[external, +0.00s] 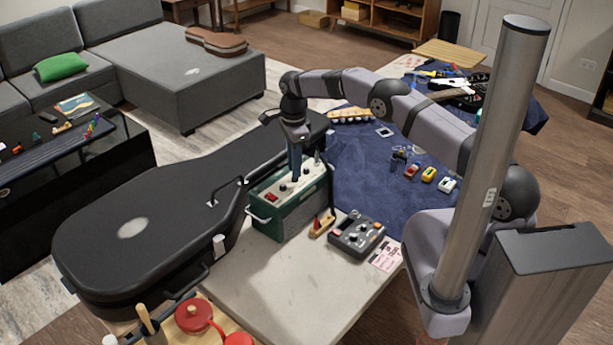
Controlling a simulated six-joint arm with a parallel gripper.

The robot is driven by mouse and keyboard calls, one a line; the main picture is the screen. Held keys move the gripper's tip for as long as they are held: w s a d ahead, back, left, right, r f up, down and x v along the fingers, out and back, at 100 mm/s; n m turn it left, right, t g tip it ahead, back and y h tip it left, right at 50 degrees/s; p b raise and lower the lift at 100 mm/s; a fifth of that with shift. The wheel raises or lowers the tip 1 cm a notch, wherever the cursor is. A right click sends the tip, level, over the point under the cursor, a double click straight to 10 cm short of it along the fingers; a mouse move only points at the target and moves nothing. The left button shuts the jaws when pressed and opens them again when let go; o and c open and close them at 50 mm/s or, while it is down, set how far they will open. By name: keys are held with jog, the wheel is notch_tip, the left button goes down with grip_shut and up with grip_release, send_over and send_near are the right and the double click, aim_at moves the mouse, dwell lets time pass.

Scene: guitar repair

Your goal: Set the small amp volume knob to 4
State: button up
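The small amp (290,222) is a dark green box with a pale control panel on top, standing at the table's edge beside the black guitar case. Several small knobs and a red part show on its panel (283,188). Which one is the volume knob, its number marks and its setting are too small to read. My gripper (296,178) points straight down over the middle of the panel, its tip at or just above it. I cannot tell whether it touches a knob, or whether its fingers are open or shut.
The large black guitar case (135,232) lies left of the amp. A grey pedal box (357,236) and a small wooden-and-red item (322,226) stand to its right. Several small coloured pedals (428,174) lie on the blue cloth. Bare pale tabletop (285,285) is free in front.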

jog(key=shift+r+p, duration=1.45)
jog(key=shift+r, duration=0.9)
notch_tip(320, 180, up, 6)
jog(key=p, duration=0.4)
jog(key=shift+p, duration=0.3)
